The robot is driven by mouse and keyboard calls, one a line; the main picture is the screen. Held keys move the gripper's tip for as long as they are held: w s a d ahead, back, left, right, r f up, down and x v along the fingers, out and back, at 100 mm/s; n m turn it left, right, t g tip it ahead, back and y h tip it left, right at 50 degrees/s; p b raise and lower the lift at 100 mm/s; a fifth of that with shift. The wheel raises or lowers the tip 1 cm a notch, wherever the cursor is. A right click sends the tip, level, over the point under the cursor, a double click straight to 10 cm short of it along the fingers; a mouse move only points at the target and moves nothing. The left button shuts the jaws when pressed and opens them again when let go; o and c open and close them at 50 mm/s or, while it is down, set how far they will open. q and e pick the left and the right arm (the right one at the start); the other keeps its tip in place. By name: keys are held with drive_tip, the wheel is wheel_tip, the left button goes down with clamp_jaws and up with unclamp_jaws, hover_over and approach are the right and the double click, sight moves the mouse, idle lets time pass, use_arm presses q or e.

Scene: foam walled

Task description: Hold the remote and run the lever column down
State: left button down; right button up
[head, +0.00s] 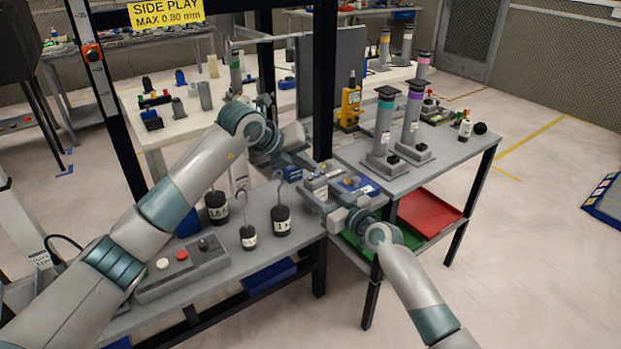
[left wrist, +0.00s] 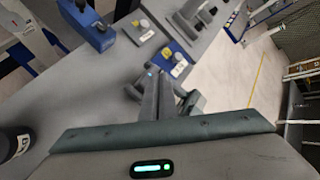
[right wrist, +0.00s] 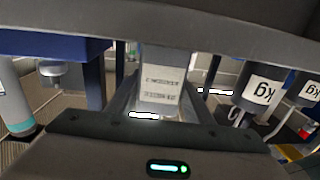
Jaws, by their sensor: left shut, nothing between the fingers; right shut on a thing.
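Several upright grey columns stand on bases; a teal-topped one (head: 383,125) and a purple-topped one (head: 412,118) are on the right bench. I cannot tell which is the lever column. My right gripper (head: 314,196) is shut on a pale grey labelled block, apparently the remote (right wrist: 161,75), its lettering too small to read. My left gripper (head: 306,164) is shut and empty, close above the bench near the right gripper. Its closed fingers (left wrist: 160,90) point towards a blue plate with grey knobs (left wrist: 178,57). The fingers hide part of what is behind them.
Hooked black weights (head: 281,218) and a grey control box with buttons (head: 183,268) occupy the near bench. A dark frame post (head: 322,80) rises behind my grippers. A red tray (head: 430,212) hangs under the right bench.

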use_arm(q)
drive_tip(key=shift+r, duration=2.3)
use_arm(e)
drive_tip(key=o, duration=1.2)
drive_tip(key=v, duration=1.2)
drive_tip(key=shift+f, duration=0.1)
